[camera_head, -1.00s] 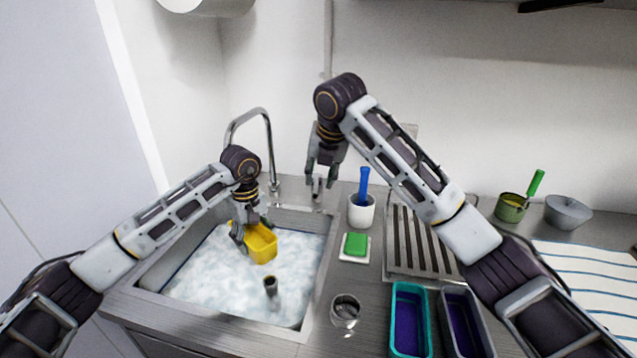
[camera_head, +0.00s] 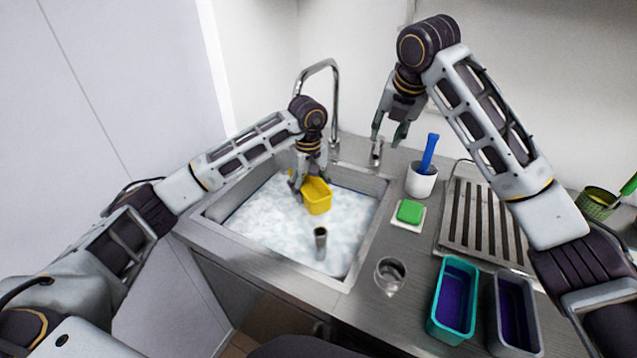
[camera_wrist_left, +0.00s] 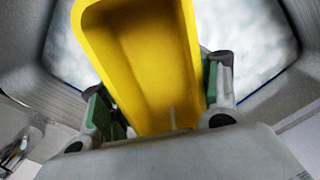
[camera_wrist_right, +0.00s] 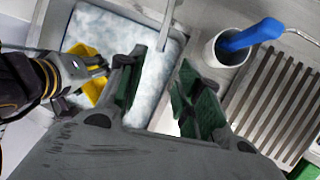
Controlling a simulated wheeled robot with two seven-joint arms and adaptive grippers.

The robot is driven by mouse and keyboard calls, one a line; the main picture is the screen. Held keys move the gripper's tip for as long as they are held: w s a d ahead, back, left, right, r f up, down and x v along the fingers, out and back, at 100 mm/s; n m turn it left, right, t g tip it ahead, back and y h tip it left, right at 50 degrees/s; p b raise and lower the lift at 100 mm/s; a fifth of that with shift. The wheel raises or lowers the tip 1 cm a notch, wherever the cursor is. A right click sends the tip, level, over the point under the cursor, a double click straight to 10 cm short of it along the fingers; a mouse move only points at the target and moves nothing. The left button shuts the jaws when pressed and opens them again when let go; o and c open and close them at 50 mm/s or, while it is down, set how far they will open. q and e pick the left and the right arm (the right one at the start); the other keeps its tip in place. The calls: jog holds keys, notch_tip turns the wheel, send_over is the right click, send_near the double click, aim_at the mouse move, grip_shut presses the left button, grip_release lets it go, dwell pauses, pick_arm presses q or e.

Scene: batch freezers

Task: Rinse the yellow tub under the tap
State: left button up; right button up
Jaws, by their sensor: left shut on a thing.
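The yellow tub (camera_head: 318,197) is over the foamy water in the sink, below and in front of the curved tap (camera_head: 336,100). My left gripper (camera_head: 311,181) is shut on its near wall; the left wrist view shows the tub (camera_wrist_left: 145,60) between the green-padded fingers, its inside looking empty. Whether its underside touches the foam is unclear. No water stream is clearly visible. My right gripper (camera_head: 388,138) is open and empty, just above a short metal lever (camera_head: 376,153) right of the tap. The right wrist view shows its spread fingers (camera_wrist_right: 158,95).
An upright drain pipe (camera_head: 320,243) stands in the sink (camera_head: 372,215). To the right are a white cup (camera_head: 421,181) with a blue-handled tool, a green sponge (camera_head: 410,211), a glass (camera_head: 390,276), a teal tub (camera_head: 439,315), a grey tub (camera_head: 532,330) and a drying rack (camera_head: 447,230).

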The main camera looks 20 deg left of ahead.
jog(key=shift+w, duration=0.1)
grip_shut()
jog(key=w+d+f+n+t+h, duration=0.4)
jog(key=d+n+t, duration=0.15)
jog(key=t, duration=0.45)
jog(key=s+a+f+n+t+y, duration=0.1)
jog(key=s+f+n+t+y, duration=0.2)
jog(key=n, duration=1)
jog(key=shift+s+f+t+y, duration=0.3)
jog(key=shift+s+f+y, duration=1.5)
jog(key=shift+s+f, duration=1.05)
jog(key=shift+w+n, duration=0.1)
jog(key=shift+n, duration=0.15)
